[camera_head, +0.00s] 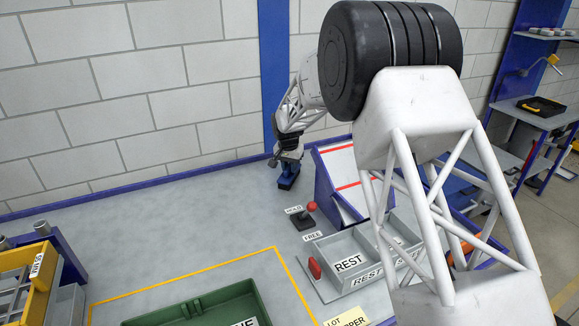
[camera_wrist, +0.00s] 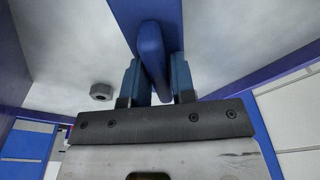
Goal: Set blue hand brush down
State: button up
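The blue hand brush (camera_head: 287,182) hangs below my gripper (camera_head: 289,158) near the back of the grey bench, left of the blue-sided sloped panel. In the wrist view the brush handle (camera_wrist: 151,58) runs up between the two blue fingers of my gripper (camera_wrist: 154,82), which is shut on it. The bristles cannot be made out. Whether the brush touches the bench cannot be told.
A grey two-part tray (camera_head: 323,244) labelled REST stands right of centre, partly behind my arm. A red-knobbed lever (camera_head: 312,207) has HOLD and FREE labels. A green tray (camera_head: 187,309) and yellow crate (camera_head: 42,290) are in front.

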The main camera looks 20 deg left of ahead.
aim_at(288, 167)
jog(key=shift+o, duration=1.4)
jog(key=shift+r, duration=0.15)
notch_tip(288, 167, up, 12)
jog(key=s, duration=0.1)
jog(key=shift+s, duration=0.2)
